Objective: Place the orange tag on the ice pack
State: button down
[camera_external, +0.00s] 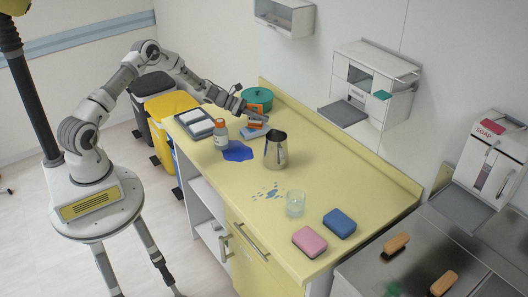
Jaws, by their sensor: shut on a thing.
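My gripper (242,107) is over the far left part of the yellow counter, shut on a small orange tag (257,123). The tag is held just above a light blue block (253,132), which looks like the ice pack and lies on the counter. I cannot tell whether the tag touches it. The fingers hide part of the tag.
A green pot (258,96) stands behind my gripper. A white bottle with an orange cap (221,135), a dark blue patch (238,152), a grey tray (195,123) and a metal jug (276,151) are close by.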

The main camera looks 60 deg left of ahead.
jog(key=shift+f, duration=0.15)
jog(key=c, duration=1)
grip_release()
